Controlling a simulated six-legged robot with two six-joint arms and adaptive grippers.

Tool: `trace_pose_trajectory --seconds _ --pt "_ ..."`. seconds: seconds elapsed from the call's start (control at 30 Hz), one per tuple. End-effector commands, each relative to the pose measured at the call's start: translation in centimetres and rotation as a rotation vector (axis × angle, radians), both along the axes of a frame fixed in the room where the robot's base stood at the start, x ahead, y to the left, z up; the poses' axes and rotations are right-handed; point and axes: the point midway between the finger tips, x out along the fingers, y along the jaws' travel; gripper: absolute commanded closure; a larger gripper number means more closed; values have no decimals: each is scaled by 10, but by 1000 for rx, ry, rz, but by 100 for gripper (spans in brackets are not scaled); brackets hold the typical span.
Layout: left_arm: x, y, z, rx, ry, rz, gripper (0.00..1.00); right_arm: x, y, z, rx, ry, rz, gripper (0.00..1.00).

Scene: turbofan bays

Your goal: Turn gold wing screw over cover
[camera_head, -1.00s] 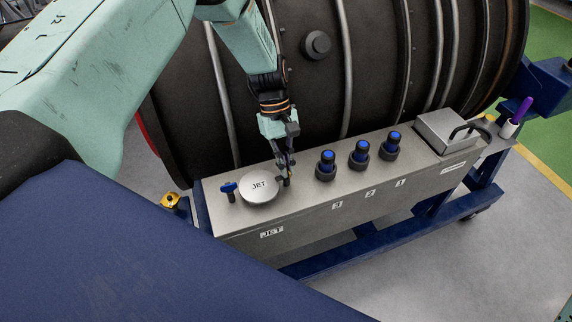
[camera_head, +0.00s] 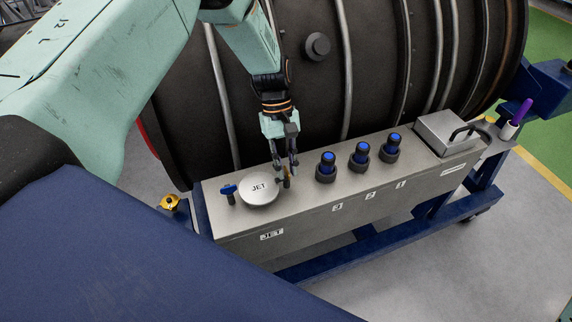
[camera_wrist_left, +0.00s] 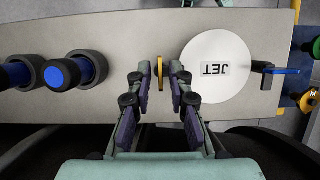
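A round pale cover marked JET (camera_head: 259,189) lies on top of the long grey metal box (camera_head: 330,207); it also shows in the left wrist view (camera_wrist_left: 203,88). The gold wing screw (camera_wrist_left: 160,73) stands at the cover's edge, seen edge-on as a thin gold shape in the left wrist view. In the head view the screw (camera_head: 287,182) is small, just under my fingertips. My left gripper (camera_head: 284,172) points down at it. In the left wrist view its fingers (camera_wrist_left: 161,76) are open on both sides of the screw, with gaps showing. My right gripper is not in view.
A blue-handled fastener (camera_head: 229,192) stands on the cover's other side. Several blue-topped black knobs, the closest (camera_head: 326,166), stand to the right. A dark ribbed engine casing (camera_head: 375,70) rises behind the box. A metal block with a black handle (camera_head: 446,132) sits at the right end.

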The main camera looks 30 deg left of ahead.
Motion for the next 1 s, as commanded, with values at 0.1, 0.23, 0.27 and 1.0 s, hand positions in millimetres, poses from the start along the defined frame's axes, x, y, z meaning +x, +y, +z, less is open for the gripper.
trace_pose_trajectory --seconds 0.1,0.23,0.27,1.0 --pt "-1 0 -1 -1 2 1 73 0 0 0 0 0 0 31" --pt "-1 0 -1 0 4 1 73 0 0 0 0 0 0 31" --pt "-1 0 -1 0 4 1 73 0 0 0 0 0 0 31" --pt "27 30 99 -1 1 2 73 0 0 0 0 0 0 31"
